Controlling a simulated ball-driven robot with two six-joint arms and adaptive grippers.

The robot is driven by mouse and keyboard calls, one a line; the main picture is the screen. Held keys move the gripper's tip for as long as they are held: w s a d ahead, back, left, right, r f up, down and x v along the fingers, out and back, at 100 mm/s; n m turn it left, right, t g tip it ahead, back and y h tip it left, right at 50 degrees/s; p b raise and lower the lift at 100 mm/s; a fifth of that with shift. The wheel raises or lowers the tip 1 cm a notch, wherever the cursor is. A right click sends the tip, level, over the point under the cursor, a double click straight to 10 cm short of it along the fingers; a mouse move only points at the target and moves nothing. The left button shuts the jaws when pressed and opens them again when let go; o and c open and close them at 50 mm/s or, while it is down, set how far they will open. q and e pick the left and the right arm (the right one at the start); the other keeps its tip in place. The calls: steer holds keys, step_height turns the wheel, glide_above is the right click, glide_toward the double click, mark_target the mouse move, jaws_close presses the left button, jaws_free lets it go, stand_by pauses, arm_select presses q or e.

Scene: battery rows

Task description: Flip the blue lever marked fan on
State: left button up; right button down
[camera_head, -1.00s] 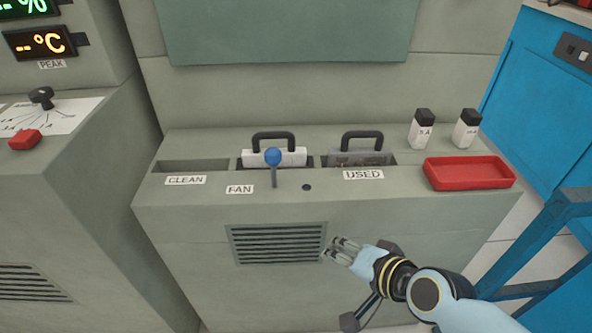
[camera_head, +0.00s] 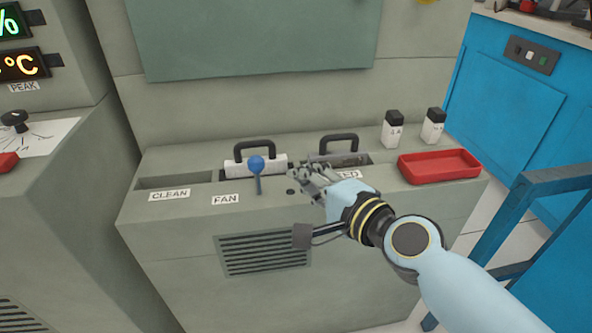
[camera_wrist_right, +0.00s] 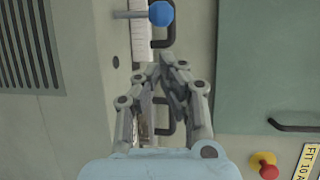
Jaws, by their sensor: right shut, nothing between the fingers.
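The fan lever (camera_head: 256,164) has a round blue knob on a thin grey stem, standing on the console behind the FAN label (camera_head: 225,199). Its knob and stem also show at the top of the right wrist view (camera_wrist_right: 160,13). My right gripper (camera_head: 300,181) is shut and empty, to the right of the lever and apart from it. In the right wrist view, the fingertips (camera_wrist_right: 166,68) point toward the lever with a gap between. My left gripper is not in view.
Behind the lever, a white block with a black handle (camera_head: 253,150) sits in a slot. The CLEAN slot (camera_head: 175,182) looks empty. A red tray (camera_head: 440,165) and two black-capped bottles (camera_head: 393,130) stand at the right.

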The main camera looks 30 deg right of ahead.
mark_target(257, 175)
steer(key=x, duration=0.8)
steer(key=shift+w, duration=0.25)
